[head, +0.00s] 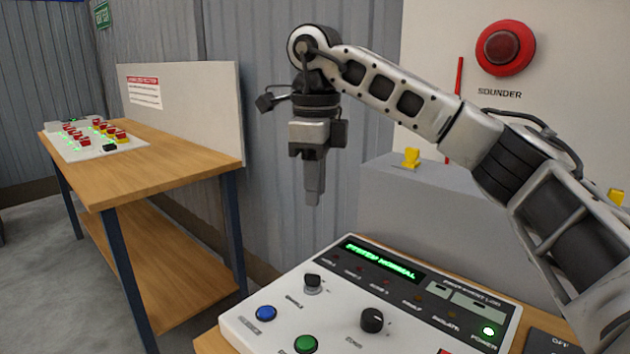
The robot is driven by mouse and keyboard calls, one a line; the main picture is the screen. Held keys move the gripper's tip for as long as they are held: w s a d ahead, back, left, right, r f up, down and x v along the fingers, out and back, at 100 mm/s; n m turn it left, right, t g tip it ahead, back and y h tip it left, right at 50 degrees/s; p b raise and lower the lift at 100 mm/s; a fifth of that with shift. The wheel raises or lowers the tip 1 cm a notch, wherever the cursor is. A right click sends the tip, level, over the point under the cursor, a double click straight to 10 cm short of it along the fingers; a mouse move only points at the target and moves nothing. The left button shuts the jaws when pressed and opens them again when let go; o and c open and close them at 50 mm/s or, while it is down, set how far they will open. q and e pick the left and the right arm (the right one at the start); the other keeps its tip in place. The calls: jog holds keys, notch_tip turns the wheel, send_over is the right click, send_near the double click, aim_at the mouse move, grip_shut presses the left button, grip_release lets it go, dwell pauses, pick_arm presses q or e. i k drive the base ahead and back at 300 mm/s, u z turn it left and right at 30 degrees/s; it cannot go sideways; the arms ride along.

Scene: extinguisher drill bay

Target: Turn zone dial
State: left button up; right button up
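The control panel (440,318) is a pale sloped box on a wooden bench at the bottom of the head view. The zone dial (372,319) is a round black knob at the panel's middle, with small lettering below it. My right gripper (313,198) hangs pointing down in the air, above and behind the panel and clear of the dial. Nothing shows in its fingers. They overlap in this view, so I cannot tell if they are apart. My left gripper is out of view.
The panel also bears a key-like switch (312,282), a blue button (265,313), a green button (305,344) and a display (381,263) reading "SYSTEM NORMAL". A grey box (400,205) stands behind. A wooden table (150,180) stands at left.

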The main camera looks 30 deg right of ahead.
aim_at(371, 320)
jog(key=z, duration=0.1)
jog(key=k, duration=2)
jog(key=u, duration=0.1)
